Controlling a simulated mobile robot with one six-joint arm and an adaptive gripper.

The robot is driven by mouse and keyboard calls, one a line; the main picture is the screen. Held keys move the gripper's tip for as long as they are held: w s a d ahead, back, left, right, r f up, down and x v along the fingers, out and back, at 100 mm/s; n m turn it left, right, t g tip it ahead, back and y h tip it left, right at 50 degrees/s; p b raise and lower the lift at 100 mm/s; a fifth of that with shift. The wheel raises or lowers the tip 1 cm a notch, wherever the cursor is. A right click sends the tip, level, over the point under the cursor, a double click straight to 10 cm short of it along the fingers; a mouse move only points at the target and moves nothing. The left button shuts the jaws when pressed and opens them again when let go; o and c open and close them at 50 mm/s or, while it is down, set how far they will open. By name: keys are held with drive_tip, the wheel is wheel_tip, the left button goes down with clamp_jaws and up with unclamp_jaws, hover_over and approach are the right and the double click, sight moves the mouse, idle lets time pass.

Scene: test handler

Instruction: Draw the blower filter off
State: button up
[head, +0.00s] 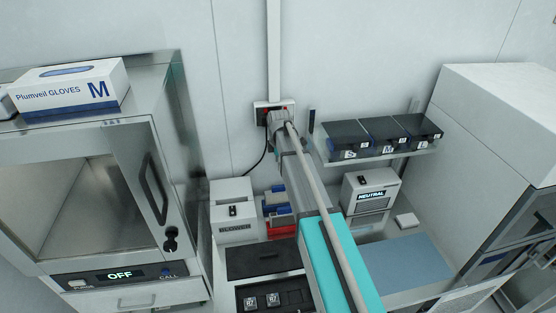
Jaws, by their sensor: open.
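The blower (233,222) is a white box marked BLOWER, standing at the back of the bench, left of my arm. It has a small dark switch on its upper face. I cannot make out the filter as a separate part. My arm runs up the middle of the head view toward the wall, to the right of the blower and apart from it in the picture. My gripper's fingers do not show.
Blue and red bins (280,215) stand right of the blower. A black tray (246,300) holds small marked parts in front. A NEUTRAL box (371,194), a shelf (385,155) with S, M and L bins, and a blue mat (400,262) lie right. A chamber (85,205) marked OFF stands left.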

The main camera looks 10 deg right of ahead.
sight(279, 186)
drive_tip(key=shift+w+f, duration=0.1)
idle(0.5)
wheel_tip(279, 186, down, 14)
drive_tip(key=b, duration=1.4)
drive_tip(key=shift+r, duration=0.25)
clamp_jaws()
idle(0.3)
